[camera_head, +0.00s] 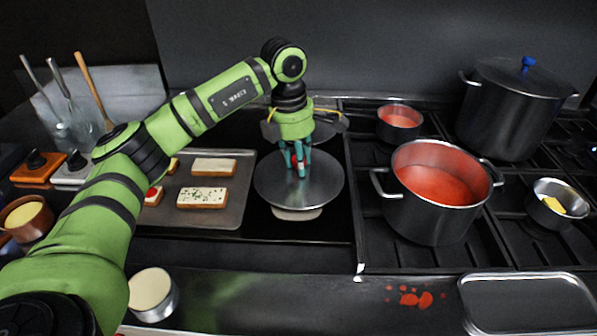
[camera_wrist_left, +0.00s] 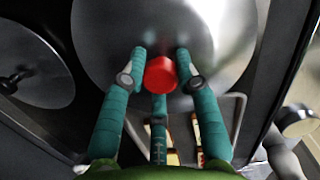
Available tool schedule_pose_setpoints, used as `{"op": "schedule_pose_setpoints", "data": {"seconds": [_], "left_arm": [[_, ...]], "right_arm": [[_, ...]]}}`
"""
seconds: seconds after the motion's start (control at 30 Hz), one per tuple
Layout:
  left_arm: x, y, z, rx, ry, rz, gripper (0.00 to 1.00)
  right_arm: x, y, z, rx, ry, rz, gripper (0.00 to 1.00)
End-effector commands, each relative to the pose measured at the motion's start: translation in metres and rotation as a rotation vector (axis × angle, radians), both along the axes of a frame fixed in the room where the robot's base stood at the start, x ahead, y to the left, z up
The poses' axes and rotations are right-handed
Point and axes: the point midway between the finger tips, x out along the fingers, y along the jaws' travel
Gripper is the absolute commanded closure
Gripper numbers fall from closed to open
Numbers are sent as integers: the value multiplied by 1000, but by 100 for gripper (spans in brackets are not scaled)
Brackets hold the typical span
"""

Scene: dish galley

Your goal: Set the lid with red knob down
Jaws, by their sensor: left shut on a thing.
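The lid with the red knob is a round, flat steel disc (camera_head: 272,192) to the right of the toast tray in the head view. My left gripper (camera_head: 300,166) points down from above with its teal fingers shut around the red knob. In the left wrist view the red knob (camera_wrist_left: 160,74) sits between the fingers, with the lid (camera_wrist_left: 105,45) spreading out beyond it. The lid looks about level. A pale edge (camera_head: 297,214) shows beneath its near rim; whether the lid touches it I cannot tell. My right gripper is not in view.
A tray (camera_head: 232,219) with topped bread slices lies left of the lid. A pot of red sauce (camera_head: 432,225) stands on the stove to the right, with a blue-knobbed pot (camera_head: 500,120) behind. A small pale-filled container (camera_head: 152,294) and an empty tray (camera_head: 530,305) are nearer. The front counter's middle is mostly clear.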

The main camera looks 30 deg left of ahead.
Motion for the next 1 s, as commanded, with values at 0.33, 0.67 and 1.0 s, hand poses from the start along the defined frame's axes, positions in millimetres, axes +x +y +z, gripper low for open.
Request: {"op": "schedule_pose_setpoints", "data": {"seconds": [0.33,0.67,1.0], "left_arm": [[-1,0,-37,0,0,-3,100],[0,0,-42,0,-2,-3,100],[0,0,-42,0,0,-3,45]], "right_arm": [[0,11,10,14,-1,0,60],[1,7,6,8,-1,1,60],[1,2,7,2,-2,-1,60]]}}
